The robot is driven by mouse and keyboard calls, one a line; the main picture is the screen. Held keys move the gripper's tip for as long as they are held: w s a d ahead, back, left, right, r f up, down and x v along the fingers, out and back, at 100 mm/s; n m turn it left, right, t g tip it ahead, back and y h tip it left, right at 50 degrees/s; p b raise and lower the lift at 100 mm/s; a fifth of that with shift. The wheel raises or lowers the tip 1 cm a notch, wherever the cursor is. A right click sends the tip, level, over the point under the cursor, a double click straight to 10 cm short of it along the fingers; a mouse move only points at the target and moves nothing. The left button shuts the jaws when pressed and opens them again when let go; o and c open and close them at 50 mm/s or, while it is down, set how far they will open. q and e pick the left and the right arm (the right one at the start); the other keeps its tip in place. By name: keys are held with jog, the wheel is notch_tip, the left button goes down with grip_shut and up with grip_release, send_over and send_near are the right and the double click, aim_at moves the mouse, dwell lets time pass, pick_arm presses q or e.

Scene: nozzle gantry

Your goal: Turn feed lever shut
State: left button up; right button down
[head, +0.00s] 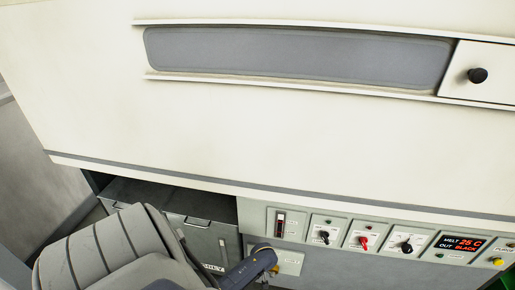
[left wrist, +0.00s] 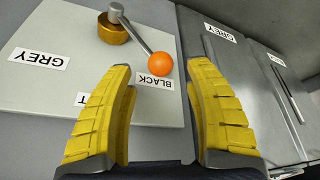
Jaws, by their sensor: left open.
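The feed lever shows in the left wrist view as a grey rod (left wrist: 134,33) on a brass hub (left wrist: 113,30), ending in an orange ball knob (left wrist: 161,65). The ball lies beside the BLACK label (left wrist: 155,81). A GREY label (left wrist: 38,57) sits on the far side of the plate, and another label (left wrist: 82,99) is mostly hidden by a finger. My left gripper (left wrist: 162,75) is open, its yellow fingers on either side of the ball with visible gaps. In the head view my left arm covers the lever. My right gripper is not in view.
The lever's pale plate (head: 290,262) is beside a row of knobs and switches (head: 362,240) and a display (head: 459,247) reading MELT 25 C, OUT BLACK. Grey drawer fronts (left wrist: 222,70) stand right of the plate in the wrist view. A large cream housing (head: 300,130) overhangs the panel.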

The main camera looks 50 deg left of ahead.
pick_arm(q)
jog(key=shift+x, duration=2.25)
jog(key=shift+o, duration=0.2)
jog(key=shift+a, duration=0.1)
grip_shut()
